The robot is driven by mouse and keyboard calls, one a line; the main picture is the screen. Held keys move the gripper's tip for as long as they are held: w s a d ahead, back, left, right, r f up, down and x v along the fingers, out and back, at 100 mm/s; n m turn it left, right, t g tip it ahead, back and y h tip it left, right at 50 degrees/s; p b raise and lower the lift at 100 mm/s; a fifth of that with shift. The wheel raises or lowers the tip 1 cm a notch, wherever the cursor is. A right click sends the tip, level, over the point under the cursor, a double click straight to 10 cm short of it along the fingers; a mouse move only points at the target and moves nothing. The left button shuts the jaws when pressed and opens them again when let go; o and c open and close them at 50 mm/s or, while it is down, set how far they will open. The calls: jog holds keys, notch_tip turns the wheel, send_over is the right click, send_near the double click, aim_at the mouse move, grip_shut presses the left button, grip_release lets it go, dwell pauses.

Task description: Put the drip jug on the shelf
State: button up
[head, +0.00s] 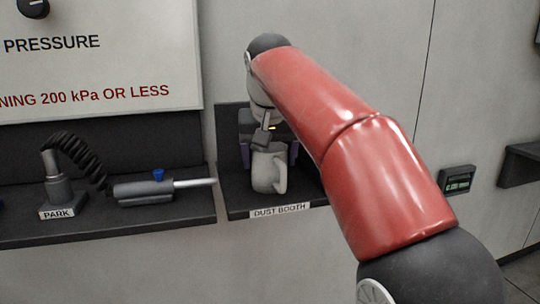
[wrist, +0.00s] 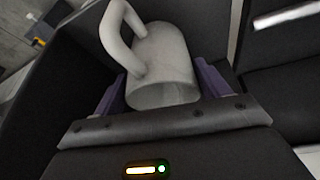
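The drip jug (head: 266,172) is a pale grey mug-like vessel with one handle. It stands upright in the dark dust booth (head: 232,130), with its handle to the right in the head view. In the wrist view the jug (wrist: 165,65) lies between my two purple fingers, its rim close to the palm and its handle at upper left. My gripper (head: 269,153) is over the jug from above, one finger on each side. The fingers look open, with narrow gaps beside the jug. In the wrist view my gripper (wrist: 163,88) shows both fingers spread wide.
A dark shelf (head: 521,164) is on the wall at the far right, partly cut off. A small display box (head: 457,179) is on the wall left of it. Left of the booth, a ledge (head: 110,226) holds a parked tool (head: 145,190) with a coiled hose.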

jog(key=o, duration=0.3)
